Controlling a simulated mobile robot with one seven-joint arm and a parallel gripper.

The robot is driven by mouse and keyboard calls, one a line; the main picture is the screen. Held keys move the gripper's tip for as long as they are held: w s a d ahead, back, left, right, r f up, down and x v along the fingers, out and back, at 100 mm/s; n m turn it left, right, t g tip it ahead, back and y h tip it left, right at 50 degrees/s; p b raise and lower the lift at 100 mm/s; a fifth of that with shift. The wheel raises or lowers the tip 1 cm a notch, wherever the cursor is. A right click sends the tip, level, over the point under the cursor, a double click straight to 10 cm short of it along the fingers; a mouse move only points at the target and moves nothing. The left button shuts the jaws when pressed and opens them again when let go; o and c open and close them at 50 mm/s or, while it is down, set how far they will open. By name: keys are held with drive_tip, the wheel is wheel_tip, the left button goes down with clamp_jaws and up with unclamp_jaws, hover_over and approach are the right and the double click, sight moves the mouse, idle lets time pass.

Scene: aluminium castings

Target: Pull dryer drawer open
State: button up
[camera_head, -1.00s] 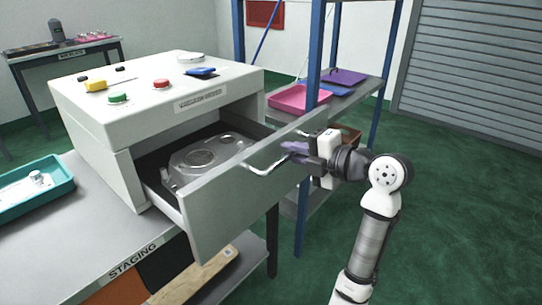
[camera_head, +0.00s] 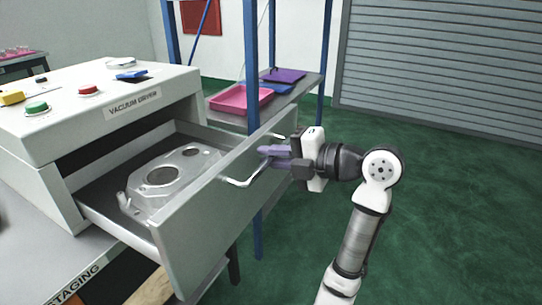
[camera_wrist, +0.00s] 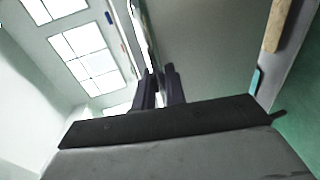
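The vacuum dryer (camera_head: 95,100) is a white box on the staging table, with its grey drawer (camera_head: 205,220) pulled well out toward the right. A grey aluminium casting (camera_head: 170,178) with round openings lies in the drawer. The bar handle (camera_head: 238,182) runs across the drawer front. My gripper (camera_head: 268,157) is at the handle's far part, its purple-grey fingers closed around the bar. In the wrist view, the fingers (camera_wrist: 158,88) are close together against the bright bar; their tips partly hide the contact.
A blue-framed rack (camera_head: 251,100) with a pink tray (camera_head: 240,98) and a purple tray (camera_head: 284,75) stands behind the drawer. A roller shutter (camera_head: 440,75) is at the back right. The green floor right of my arm is clear.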

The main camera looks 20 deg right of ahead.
drive_tip(key=o, duration=0.3)
drive_tip(key=shift+o, duration=0.2)
drive_tip(key=b+v, duration=0.1)
drive_tip(key=v, duration=1.2)
drive_tip(key=shift+s+d, duration=0.25)
drive_tip(key=shift+d, duration=0.05)
